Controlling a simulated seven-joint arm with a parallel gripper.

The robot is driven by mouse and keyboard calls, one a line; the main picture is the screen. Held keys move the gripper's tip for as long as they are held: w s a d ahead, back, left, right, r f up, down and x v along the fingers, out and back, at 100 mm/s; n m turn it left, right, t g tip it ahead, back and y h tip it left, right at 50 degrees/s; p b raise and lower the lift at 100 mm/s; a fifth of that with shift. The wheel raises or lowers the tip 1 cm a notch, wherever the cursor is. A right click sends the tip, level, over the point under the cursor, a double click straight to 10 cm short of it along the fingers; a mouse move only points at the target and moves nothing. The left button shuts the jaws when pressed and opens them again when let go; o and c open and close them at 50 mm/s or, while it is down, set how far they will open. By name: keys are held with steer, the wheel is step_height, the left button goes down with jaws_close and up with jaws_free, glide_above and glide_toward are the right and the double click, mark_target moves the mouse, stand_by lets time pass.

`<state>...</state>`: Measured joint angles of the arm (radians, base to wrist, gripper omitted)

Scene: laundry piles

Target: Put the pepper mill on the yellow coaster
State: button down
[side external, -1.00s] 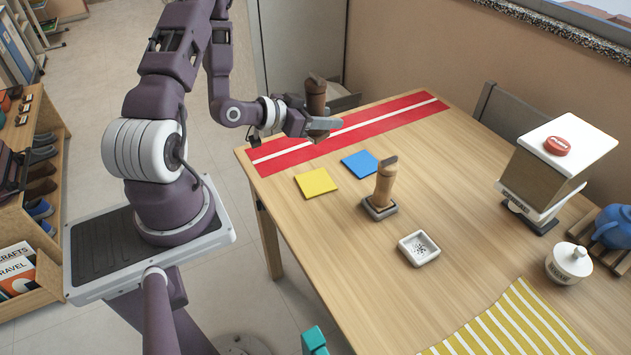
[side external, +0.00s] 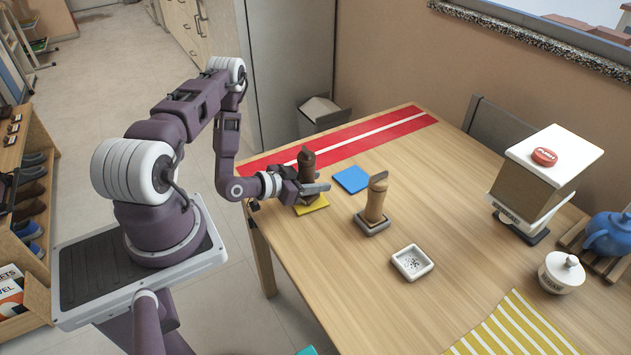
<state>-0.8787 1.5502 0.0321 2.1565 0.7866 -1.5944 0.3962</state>
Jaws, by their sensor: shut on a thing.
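A dark brown mill (side external: 307,160), which I take as the pepper mill, stands upright between the fingers of my gripper (side external: 309,187). My gripper is shut on it. The yellow coaster (side external: 314,207) lies on the table directly below, partly covered by the gripper and the mill. The mill's lower end is hidden, so I cannot tell whether it touches the coaster.
A blue coaster (side external: 351,179) lies just right of the gripper. A small white dish (side external: 412,262) is nearer the front. A red striped runner (side external: 400,124) lies behind.

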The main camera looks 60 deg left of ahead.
steer(key=c, duration=0.9)
jaws_free()
steer(key=shift+f, duration=0.1)
steer(key=shift+o, duration=0.2)
steer(key=shift+r, duration=0.2)
steer(key=v, duration=1.2)
